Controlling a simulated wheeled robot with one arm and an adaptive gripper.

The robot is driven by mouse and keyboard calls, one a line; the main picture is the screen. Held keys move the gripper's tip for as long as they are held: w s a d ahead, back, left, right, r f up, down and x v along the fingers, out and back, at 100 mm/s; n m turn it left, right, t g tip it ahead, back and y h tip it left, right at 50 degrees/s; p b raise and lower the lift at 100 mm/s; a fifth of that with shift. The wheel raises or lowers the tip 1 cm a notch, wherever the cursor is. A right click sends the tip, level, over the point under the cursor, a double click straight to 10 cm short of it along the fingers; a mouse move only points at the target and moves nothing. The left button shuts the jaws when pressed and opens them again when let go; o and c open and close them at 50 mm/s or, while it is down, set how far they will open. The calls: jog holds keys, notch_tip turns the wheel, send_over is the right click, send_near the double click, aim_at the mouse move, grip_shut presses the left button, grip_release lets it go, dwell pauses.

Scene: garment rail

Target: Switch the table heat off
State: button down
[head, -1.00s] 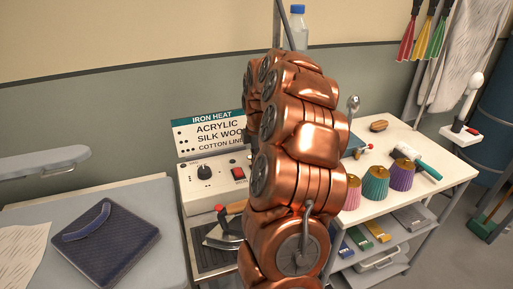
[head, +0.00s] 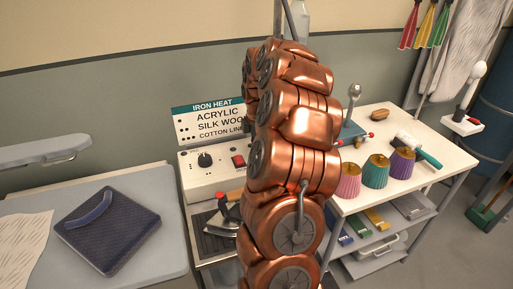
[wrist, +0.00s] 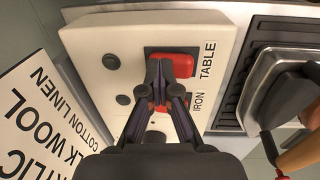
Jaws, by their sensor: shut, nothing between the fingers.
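The white heat control box (head: 190,178) stands on the table in the head view, with a dark knob and a red switch showing. In the wrist view the box (wrist: 85,40) carries a red switch (wrist: 182,61) beside the label TABLE and a second red switch (wrist: 194,104) beside the label IRON. My gripper (wrist: 159,66) is shut and empty. Its fingertips overlap the left part of the TABLE switch; I cannot tell whether they touch it. The fingers partly cover the IRON switch. In the head view my arm hides the gripper and the right part of the box.
The iron (head: 224,218) rests on its stand in front of the box. The IRON HEAT sign (head: 212,121) stands behind. Pink, teal and purple fluted pieces (head: 375,172) sit on the white tabletop to the right. An ironing surface (head: 150,205) lies to the left.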

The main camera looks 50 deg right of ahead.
jog(key=shift+s, duration=0.1)
jog(key=shift+s+a+r+b, duration=0.2)
jog(key=shift+s+a+b, duration=0.2)
jog(key=shift+s, duration=0.15)
notch_tip(320, 180, up, 12)
jog(key=shift+s+a, duration=0.2)
jog(key=shift+s, duration=0.25)
jog(key=shift+a, duration=0.1)
dwell(0.7)
